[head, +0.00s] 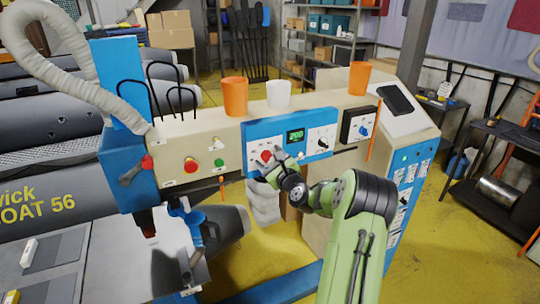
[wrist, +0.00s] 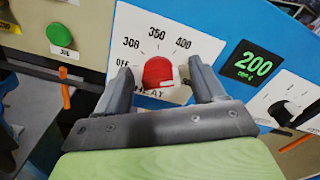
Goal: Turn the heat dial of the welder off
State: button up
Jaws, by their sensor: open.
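The welder (head: 225,130) is a beige machine with a blue control panel across the middle of the head view. Its red heat dial (wrist: 158,72) sits on a white plate marked OFF, 300, 350 and 400, with the word HEAT partly hidden by my gripper. The dial also shows in the head view (head: 265,156). My gripper (wrist: 165,78) is open, one finger on each side of the dial. I cannot tell whether the fingers touch it. The direction the dial points is not clear.
A green display (wrist: 252,65) reads 200, right of the dial. Another dial (wrist: 285,105) with a black knob is beyond it. A green button (wrist: 60,34) is to the left. Orange cups (head: 235,97) and a white cup (head: 278,94) stand on top.

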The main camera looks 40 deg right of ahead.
jog(key=c, duration=1.1)
jog(key=shift+o, duration=0.2)
